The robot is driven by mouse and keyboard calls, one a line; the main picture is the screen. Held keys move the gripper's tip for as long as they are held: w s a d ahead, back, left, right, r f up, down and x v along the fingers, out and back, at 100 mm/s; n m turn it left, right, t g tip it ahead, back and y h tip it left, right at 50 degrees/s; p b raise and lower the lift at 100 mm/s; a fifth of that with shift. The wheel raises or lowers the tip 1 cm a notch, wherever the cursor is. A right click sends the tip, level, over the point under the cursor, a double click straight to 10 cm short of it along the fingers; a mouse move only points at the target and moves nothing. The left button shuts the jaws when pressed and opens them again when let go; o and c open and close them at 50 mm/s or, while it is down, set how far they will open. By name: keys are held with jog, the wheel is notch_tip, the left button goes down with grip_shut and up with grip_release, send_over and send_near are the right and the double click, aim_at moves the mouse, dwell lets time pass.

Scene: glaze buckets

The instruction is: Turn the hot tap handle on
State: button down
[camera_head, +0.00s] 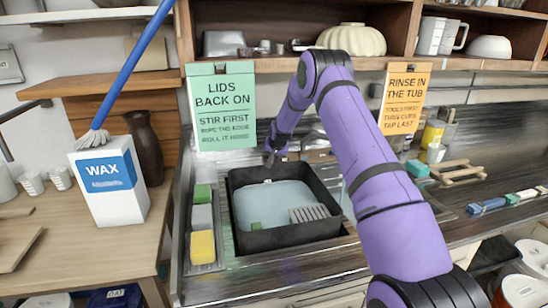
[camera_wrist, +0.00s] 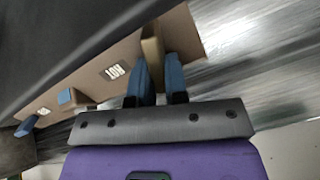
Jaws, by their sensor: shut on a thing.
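In the wrist view a tan panel carries a HOT label (camera_wrist: 113,72). A tan handle-like piece (camera_wrist: 152,48) stands beside this label, and its lower end goes between the two blue finger pads. My gripper (camera_wrist: 158,80) is shut on this piece, which I take to be the hot tap handle. In the head view my gripper (camera_head: 271,155) is at the back edge of the black tub, low against the wall. The handle is too small and too covered by my gripper to make out there.
The black tub (camera_head: 240,240) holds greyish water and a ribbed grey piece. Sponges, one yellow (camera_head: 202,247), sit in a tray on its left. A WAX box (camera_head: 109,181) stands on the left table. A shelf hangs above; signs flank my arm.

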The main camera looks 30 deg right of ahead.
jog(key=c, duration=1.1)
grip_release()
jog(key=shift+c, duration=0.2)
jog(key=v, duration=1)
jog(key=shift+s+r, duration=0.25)
jog(key=shift+r, duration=0.05)
jog(key=shift+a+r, duration=0.1)
jog(key=shift+a, duration=0.05)
